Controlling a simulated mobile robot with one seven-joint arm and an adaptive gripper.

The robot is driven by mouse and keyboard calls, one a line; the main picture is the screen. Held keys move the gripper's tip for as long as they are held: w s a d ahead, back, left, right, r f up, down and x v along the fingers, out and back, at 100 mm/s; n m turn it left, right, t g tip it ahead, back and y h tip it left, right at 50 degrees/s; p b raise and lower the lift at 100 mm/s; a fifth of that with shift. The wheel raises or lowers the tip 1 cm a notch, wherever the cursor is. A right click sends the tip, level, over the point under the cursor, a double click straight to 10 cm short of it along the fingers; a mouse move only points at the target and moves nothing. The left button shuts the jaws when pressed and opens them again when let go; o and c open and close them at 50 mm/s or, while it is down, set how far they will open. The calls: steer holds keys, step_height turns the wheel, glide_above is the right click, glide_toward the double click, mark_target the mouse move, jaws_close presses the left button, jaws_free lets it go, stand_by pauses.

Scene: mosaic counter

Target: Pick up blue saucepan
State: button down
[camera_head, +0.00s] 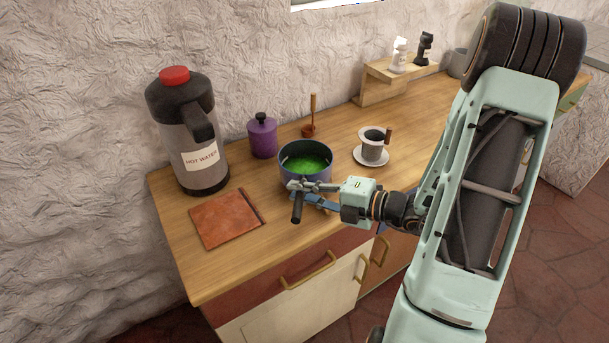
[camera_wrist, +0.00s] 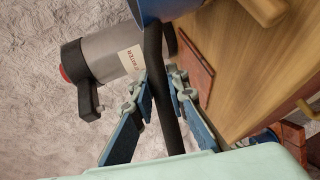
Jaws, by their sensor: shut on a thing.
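The blue saucepan (camera_head: 304,178) is on the wooden counter (camera_head: 262,230) in the head view, with green contents (camera_head: 306,161) inside. Its dark handle (camera_head: 297,208) points toward the counter's front edge. My gripper (camera_head: 301,188) is at the handle, just in front of the pan. In the wrist view, the handle (camera_wrist: 163,95) runs between the two fingers of my gripper (camera_wrist: 162,88), and part of the blue pan (camera_wrist: 165,8) shows at the top. My gripper is shut on the handle. Whether the pan's base touches the counter cannot be told.
A hot water dispenser (camera_head: 187,135) stands left and a brown leather-like pad (camera_head: 226,218) lies front left. Behind are a purple canister (camera_head: 262,137) and a wooden-handled tool (camera_head: 311,118). A cup (camera_head: 373,148) on a saucer (camera_head: 362,158) stands right. A small shelf (camera_head: 385,82) is farther back.

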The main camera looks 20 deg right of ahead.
stand_by(0.3)
steer(key=shift+r, duration=0.1)
steer(key=shift+r, duration=0.15)
